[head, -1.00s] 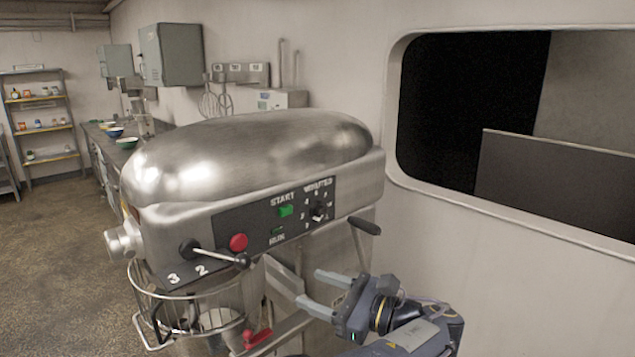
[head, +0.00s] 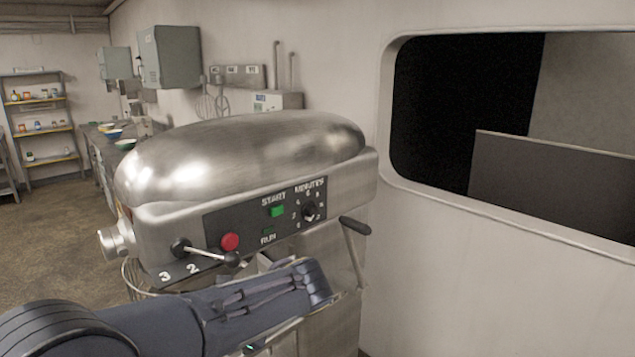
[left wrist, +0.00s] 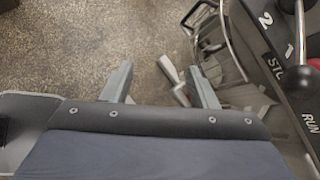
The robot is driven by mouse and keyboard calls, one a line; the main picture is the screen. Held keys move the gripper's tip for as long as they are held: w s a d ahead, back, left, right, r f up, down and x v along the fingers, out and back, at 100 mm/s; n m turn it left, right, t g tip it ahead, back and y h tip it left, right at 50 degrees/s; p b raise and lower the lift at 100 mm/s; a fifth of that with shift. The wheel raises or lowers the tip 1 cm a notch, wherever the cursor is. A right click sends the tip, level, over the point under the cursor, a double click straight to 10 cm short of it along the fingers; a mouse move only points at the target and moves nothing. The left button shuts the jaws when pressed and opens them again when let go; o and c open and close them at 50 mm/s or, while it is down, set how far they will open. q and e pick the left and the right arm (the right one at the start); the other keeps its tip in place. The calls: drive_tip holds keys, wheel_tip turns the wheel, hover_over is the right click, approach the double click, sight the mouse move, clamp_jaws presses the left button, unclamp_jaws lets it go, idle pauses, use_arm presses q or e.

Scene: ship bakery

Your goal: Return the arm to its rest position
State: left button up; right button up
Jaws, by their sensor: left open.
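My left arm crosses low in front of the steel mixer (head: 250,155) in the head view, coming in from the left. Its jaws cannot be made out there. The mixer's control panel (left wrist: 285,60) and wire bowl guard (left wrist: 208,35) show at the right of that view, to the side of the fingers. My right gripper is in neither current view.
The mixer has a gear lever (head: 205,253) with a black knob and a crank handle (head: 354,227) that sticks out at its right. A wall with a window opening (head: 450,110) stands to the right. Open floor (head: 55,240) lies at the left.

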use_arm(q)
drive_tip(key=s+a+f+n+g+h, duration=0.1)
drive_tip(key=s+a+f+n+h, duration=0.15)
drive_tip(key=s+a, duration=0.2)
drive_tip(key=s+a+f+n+g+h, duration=0.1)
drive_tip(key=s+a+n+h, duration=0.25)
drive_tip(key=s, duration=0.25)
drive_tip(key=s+d+f+n+t+h, duration=0.1)
drive_tip(key=s+d+n+t+h, duration=0.1)
drive_tip(key=s+n, duration=0.4)
drive_tip(key=s+d+f+n+t+h, duration=0.1)
drive_tip(key=s+d+n+t+h, duration=0.1)
drive_tip(key=s+n+h, duration=0.3)
drive_tip(key=s+n, duration=0.1)
drive_tip(key=s, duration=0.1)
drive_tip(key=shift+s+d+f+t, duration=0.15)
drive_tip(key=shift+s+t, duration=0.25)
idle(1.1)
